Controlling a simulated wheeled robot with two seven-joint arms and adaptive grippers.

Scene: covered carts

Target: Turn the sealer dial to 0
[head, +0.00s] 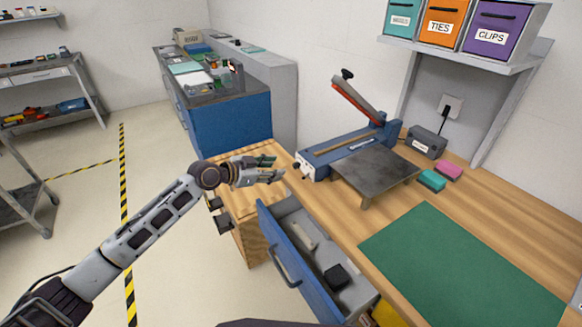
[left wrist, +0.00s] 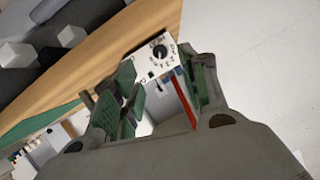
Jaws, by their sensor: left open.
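The sealer (head: 345,151) is a blue bench unit with a raised red-and-grey lever arm, standing at the back of the wooden bench. Its dial, a black round knob (left wrist: 160,52) on a white plate with marks around it, shows in the left wrist view. The marks and the setting are too small to read. My left gripper (head: 277,168) is open and empty, just left of the sealer's near end. In the left wrist view its green-padded fingers (left wrist: 166,88) stand apart, with the dial beyond them. My right gripper is in neither view.
A grey plate stand (head: 374,172) sits in front of the sealer. An open blue-fronted drawer (head: 297,268) juts out below my left gripper. A green mat (head: 455,265) covers the bench at right. Bins (head: 508,28) stand on the shelf above.

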